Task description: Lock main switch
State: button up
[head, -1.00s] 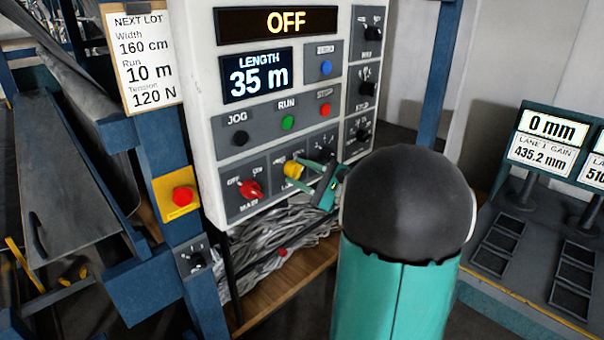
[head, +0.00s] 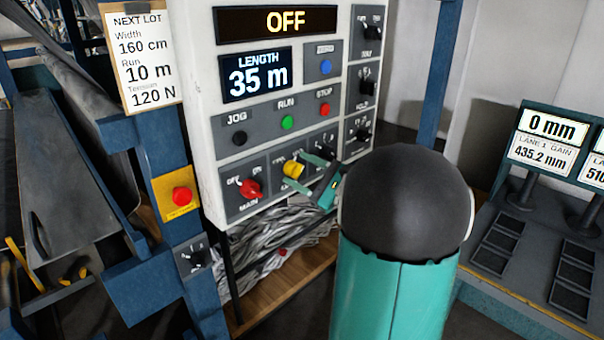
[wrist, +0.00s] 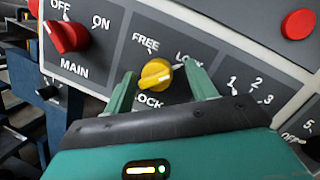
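The red MAIN knob (head: 250,188) is at the lower left of the white control panel (head: 207,120); in the wrist view the knob (wrist: 68,36) is tilted toward OFF. The yellow LOCK knob (head: 293,169) is just right of it. In the wrist view the yellow knob (wrist: 155,74) sits between the FREE and LOCK labels; its exact pointing is hard to tell. My gripper (wrist: 160,84) is open, with one finger on either side of the yellow knob. Contact with it does not show. My gripper (head: 303,172) also shows in the head view.
The panel's top display (head: 276,22) reads OFF. JOG, RUN and STOP buttons sit above the knobs, with the red STOP button (wrist: 298,24) at upper right. A yellow emergency-stop box (head: 176,207) is on the blue post at left. More switches line the right.

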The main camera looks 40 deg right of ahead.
jog(key=shift+a+f, duration=0.1)
jog(key=v, duration=1.3)
jog(key=shift+s, duration=0.4)
